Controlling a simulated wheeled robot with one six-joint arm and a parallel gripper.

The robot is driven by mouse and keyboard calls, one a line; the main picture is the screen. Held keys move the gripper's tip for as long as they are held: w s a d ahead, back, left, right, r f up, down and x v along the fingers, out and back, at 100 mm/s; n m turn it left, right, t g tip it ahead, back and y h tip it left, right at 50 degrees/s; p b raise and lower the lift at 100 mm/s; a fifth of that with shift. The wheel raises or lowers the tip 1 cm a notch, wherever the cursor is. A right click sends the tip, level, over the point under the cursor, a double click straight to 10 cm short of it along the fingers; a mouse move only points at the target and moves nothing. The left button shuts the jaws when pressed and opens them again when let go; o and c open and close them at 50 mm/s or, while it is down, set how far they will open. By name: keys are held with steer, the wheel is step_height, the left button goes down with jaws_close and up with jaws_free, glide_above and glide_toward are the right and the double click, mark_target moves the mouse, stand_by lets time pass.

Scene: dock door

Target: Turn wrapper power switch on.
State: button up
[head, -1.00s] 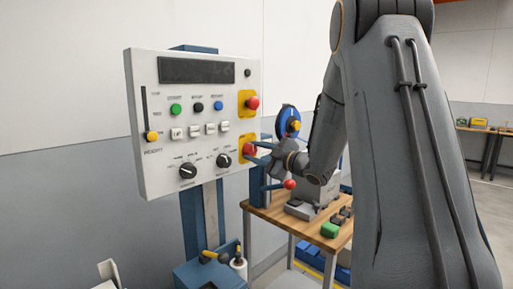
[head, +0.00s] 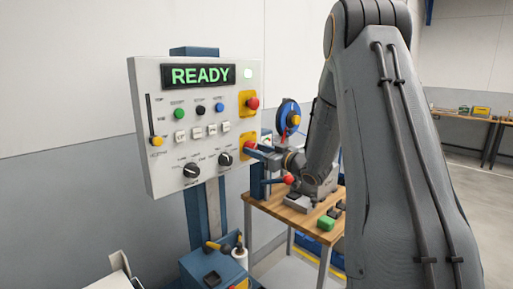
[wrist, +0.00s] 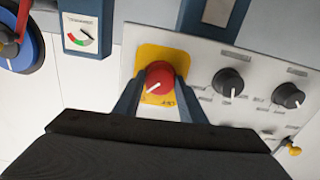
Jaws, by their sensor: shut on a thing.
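The wrapper control panel (head: 190,165) is a pale box on a blue post, and its display (head: 199,75) reads READY in green. My gripper (wrist: 158,90) is shut on the red knob, one finger on each side. In the head view my gripper (head: 256,149) partly hides it.
Another red button (head: 253,103) on a yellow plate sits above. Two black dials (wrist: 228,83) are close beside the knob. A wooden table (head: 275,208) with a red-ended lever (head: 289,179) and a green block (head: 326,223) stands to the right, near my arm. A gauge (wrist: 80,35) is near the knob.

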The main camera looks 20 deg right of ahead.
steer(key=shift+m, duration=0.4)
steer(key=o, duration=1.1)
steer(key=shift+c, duration=0.2)
steer(key=b+v, duration=0.2)
steer(key=v, duration=0.5)
steer(key=shift+s+d, duration=0.15)
steer(key=shift+s, duration=0.2)
